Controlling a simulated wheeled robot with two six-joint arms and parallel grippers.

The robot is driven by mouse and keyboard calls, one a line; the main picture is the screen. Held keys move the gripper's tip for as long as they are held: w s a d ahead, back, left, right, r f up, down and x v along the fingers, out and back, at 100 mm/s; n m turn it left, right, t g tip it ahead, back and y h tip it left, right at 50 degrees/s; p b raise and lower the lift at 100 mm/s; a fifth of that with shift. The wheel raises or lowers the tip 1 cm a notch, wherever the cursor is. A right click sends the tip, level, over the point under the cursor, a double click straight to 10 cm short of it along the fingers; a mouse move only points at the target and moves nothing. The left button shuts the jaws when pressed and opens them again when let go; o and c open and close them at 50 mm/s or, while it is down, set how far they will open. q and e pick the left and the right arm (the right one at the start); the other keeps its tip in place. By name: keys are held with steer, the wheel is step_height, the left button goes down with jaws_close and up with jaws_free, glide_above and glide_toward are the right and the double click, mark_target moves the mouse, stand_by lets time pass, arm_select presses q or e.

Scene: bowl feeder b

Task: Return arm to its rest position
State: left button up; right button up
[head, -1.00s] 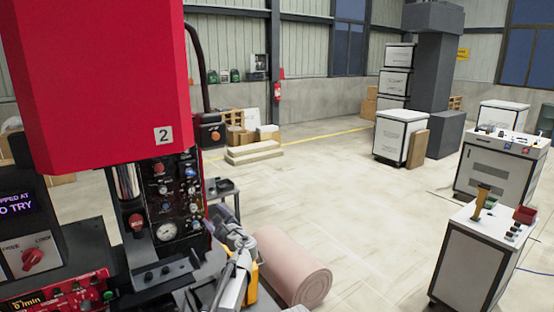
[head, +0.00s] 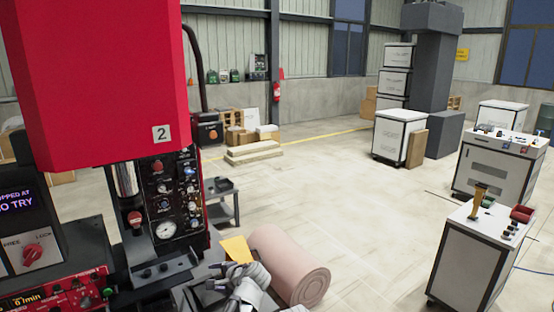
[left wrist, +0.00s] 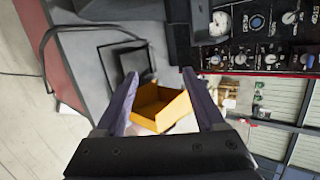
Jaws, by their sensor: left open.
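My left gripper (head: 232,278) is low in the middle of the head view, over the machine's front bench. In the left wrist view the two fingers of my left gripper (left wrist: 160,76) are spread wide apart with nothing held between them. A yellow-orange open bin (left wrist: 163,106) shows beyond and between the fingers, apart from them as far as I can tell. In the head view a yellow piece of the bin (head: 237,249) shows just behind the gripper; the rest is hidden. My right gripper is in neither view.
The red press (head: 95,80) with its control panel (head: 172,195) stands close on the left. A pink roll (head: 290,268) lies on the floor just right of my arm. A small dark side table (head: 222,190) stands behind. White cabinets (head: 465,255) stand right; the middle floor is open.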

arm_select(q)
steer(key=s+d+f+n+g+h, duration=0.2)
steer(key=s+d+f, duration=0.1)
steer(key=s, duration=0.5)
steer(key=s+d+f+n+g+h, duration=0.2)
steer(key=s+d, duration=0.3)
steer(key=s, duration=0.4)
steer(key=s+d+f+n+g+h, duration=0.2)
steer(key=s+d+f+n+g, duration=0.1)
steer(key=s, duration=0.6)
steer(key=shift+d+f+g+h, duration=0.4)
steer(key=shift+d+f, duration=0.25)
steer(key=shift+d, duration=0.1)
